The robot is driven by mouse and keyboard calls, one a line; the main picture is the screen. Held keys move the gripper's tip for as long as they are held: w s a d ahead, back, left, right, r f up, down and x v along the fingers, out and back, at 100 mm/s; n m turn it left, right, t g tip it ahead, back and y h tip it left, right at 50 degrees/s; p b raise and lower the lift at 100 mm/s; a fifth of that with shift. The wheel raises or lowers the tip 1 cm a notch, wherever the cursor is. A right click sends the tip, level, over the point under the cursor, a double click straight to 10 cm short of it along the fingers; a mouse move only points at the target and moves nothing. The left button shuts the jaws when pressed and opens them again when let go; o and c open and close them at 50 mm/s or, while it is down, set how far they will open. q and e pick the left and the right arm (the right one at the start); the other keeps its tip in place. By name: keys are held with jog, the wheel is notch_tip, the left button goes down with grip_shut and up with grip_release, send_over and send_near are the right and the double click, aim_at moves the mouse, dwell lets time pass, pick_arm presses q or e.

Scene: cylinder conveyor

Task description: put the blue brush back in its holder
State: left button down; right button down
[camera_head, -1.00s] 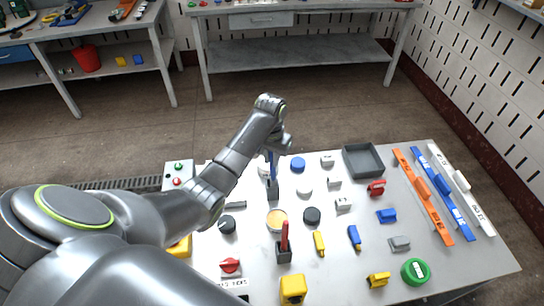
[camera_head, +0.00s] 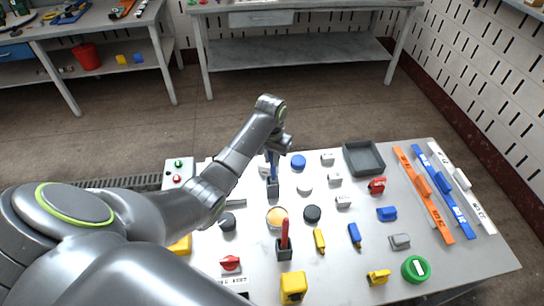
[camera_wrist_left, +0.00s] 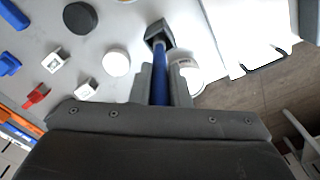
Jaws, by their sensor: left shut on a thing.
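The blue brush (camera_head: 271,166) is upright in my left gripper (camera_head: 275,153), over the back left part of the grey table. Its dark block holder (camera_head: 273,188) stands directly under it. In the left wrist view the gripper (camera_wrist_left: 165,85) is shut around the blue brush (camera_wrist_left: 159,82), and the brush's far end meets the opening of the holder (camera_wrist_left: 156,34). I cannot tell how deep the end sits. The fingertips are partly hidden by the wrist in the head view. My right gripper is not in view.
A red brush (camera_head: 285,232) stands in another dark holder (camera_head: 284,253) nearer the front. A round tan-topped container (camera_head: 276,217), a black disc (camera_head: 312,213), a white disc (camera_head: 305,188) and a blue disc (camera_head: 298,162) are close by. A grey tray (camera_head: 380,168) is further right.

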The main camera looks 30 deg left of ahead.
pick_arm(q)
jog(key=shift+a+f, duration=0.1)
jog(key=shift+f, duration=0.15)
jog(key=c, duration=1.3)
grip_release()
